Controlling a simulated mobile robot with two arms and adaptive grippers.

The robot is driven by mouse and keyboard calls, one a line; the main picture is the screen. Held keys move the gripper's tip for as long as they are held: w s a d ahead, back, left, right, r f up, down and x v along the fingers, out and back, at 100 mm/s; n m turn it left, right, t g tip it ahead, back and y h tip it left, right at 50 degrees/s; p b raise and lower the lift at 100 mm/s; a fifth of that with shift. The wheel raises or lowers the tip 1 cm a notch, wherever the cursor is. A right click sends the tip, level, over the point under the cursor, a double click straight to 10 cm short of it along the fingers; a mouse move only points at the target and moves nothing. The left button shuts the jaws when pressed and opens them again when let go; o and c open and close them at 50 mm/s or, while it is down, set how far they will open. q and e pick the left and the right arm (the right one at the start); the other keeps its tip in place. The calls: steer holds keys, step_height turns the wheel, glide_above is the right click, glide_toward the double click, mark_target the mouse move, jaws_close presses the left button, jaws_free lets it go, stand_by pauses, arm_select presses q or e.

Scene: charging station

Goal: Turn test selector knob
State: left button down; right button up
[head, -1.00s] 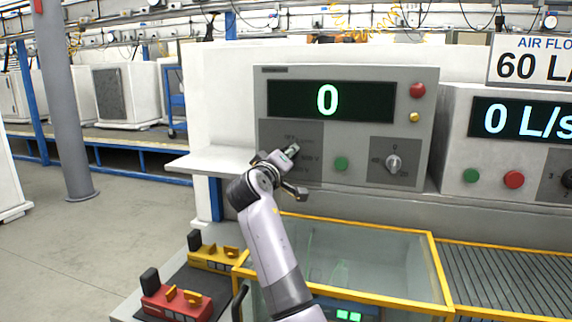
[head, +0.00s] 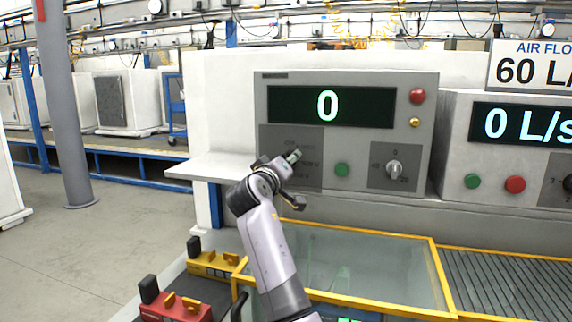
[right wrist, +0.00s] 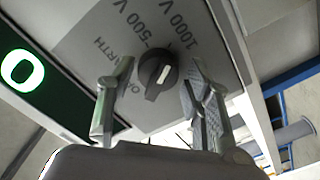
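In the head view my right gripper (head: 292,179) is in front of the dark left plate (head: 312,178) of the test unit and hides the knob. My left gripper is not in view.
The unit has a display (head: 327,106) reading 0, a red button (head: 417,96), a green button (head: 342,169) and a second knob (head: 394,170). A white shelf (head: 215,168) juts out at left. Below is a yellow-framed glass enclosure (head: 438,277).

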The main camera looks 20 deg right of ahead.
steer(key=shift+o, duration=0.8)
steer(key=v, duration=0.7)
steer(key=shift+s+a, duration=0.15)
steer(key=shift+s, duration=0.05)
